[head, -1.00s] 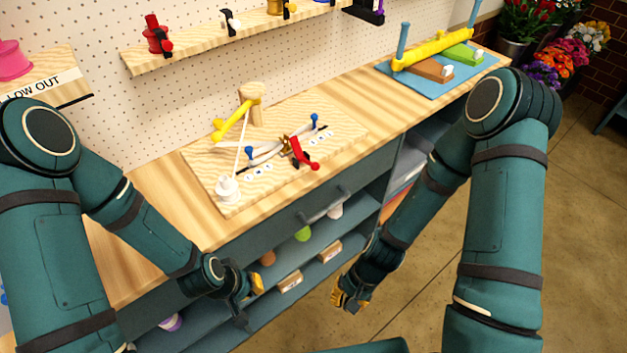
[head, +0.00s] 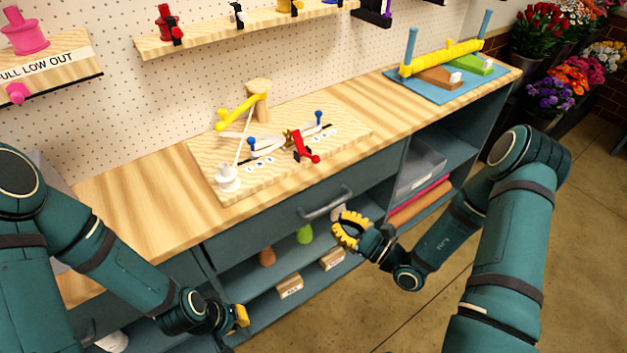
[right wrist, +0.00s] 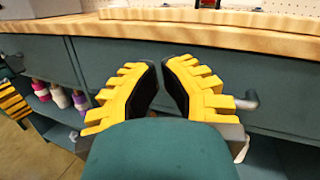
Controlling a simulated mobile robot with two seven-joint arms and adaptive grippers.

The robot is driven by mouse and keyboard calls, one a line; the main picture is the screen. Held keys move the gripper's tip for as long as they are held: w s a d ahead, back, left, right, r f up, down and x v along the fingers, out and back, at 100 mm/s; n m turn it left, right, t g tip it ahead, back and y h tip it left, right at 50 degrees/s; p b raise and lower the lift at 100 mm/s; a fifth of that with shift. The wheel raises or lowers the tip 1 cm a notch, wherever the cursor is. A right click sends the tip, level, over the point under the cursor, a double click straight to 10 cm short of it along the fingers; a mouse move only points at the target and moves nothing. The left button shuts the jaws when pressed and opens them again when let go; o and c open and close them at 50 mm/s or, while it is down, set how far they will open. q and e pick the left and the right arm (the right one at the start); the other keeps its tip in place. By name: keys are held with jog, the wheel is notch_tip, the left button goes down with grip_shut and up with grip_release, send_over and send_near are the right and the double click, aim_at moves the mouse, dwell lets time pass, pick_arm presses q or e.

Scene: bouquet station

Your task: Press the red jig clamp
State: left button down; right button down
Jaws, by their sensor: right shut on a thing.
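The red jig clamp (head: 302,145) sits at the front edge of the wooden jig board (head: 225,150), its red knob toward me. My right gripper (head: 346,232) is in front of the drawer, below and to the right of the clamp and apart from it. In the right wrist view, its yellow-padded fingers (right wrist: 160,72) are drawn close together; what they close on cannot be made out. My left gripper (head: 243,318) hangs low before the shelves; its opening cannot be told.
A drawer handle (head: 325,205) juts out beside my right gripper. The jig board also carries a white spool (head: 227,178), blue-knobbed pieces and a post with a yellow arm (head: 237,112). A blue mat (head: 440,92) with a yellow bar lies farther right. The countertop left of the board is clear.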

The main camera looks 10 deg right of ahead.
pick_arm(q)
jog(key=shift+s+a+f, duration=0.15)
jog(key=shift+s+f, duration=0.05)
jog(key=shift+s, duration=0.15)
pick_arm(e)
jog(key=d+t+h, duration=0.1)
jog(key=w+d+m+t+h, duration=0.1)
jog(key=d+m, duration=0.1)
jog(key=d, duration=0.1)
jog(key=shift+w+r+t+h, duration=0.2)
jog(key=shift+w+t+h, duration=0.05)
jog(key=shift+t+h, duration=0.15)
pick_arm(q)
jog(key=shift+w+f+b, duration=0.1)
jog(key=shift+f+b, duration=0.3)
jog(key=shift+b, duration=0.1)
pick_arm(e)
jog(key=shift+s+r+x, duration=0.15)
jog(key=shift+r+x, duration=0.3)
jog(key=shift+x, duration=1.7)
jog(key=shift+s+r+x, duration=0.1)
jog(key=shift+r+x, duration=0.35)
jog(key=shift+x, duration=1.7)
jog(key=shift+s+r+x, duration=0.15)
jog(key=shift+r+x, duration=0.3)
jog(key=shift+x, duration=1.7)
pick_arm(q)
jog(key=shift+r, duration=0.15)
pick_arm(e)
jog(key=shift+r, duration=0.1)
